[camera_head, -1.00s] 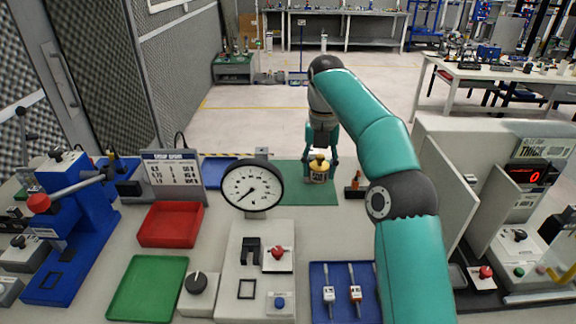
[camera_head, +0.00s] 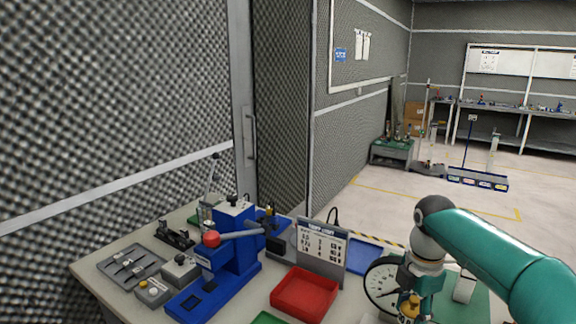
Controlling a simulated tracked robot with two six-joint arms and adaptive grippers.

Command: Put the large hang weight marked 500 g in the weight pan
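My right gripper (camera_head: 416,300) comes in from the right and hangs at the lower right, in front of the round dial gauge (camera_head: 383,281). A brass-topped weight (camera_head: 408,305) shows between its fingers, and the gripper looks shut on it. The weight's lower part is cut off by the frame edge, and its marking cannot be read now. I cannot make out a weight pan for certain. My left gripper is not in view.
A blue lever press (camera_head: 228,250) with a red knob stands on the left of the bench. A grey tool tray (camera_head: 130,266) is far left. A foam wall rises behind.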

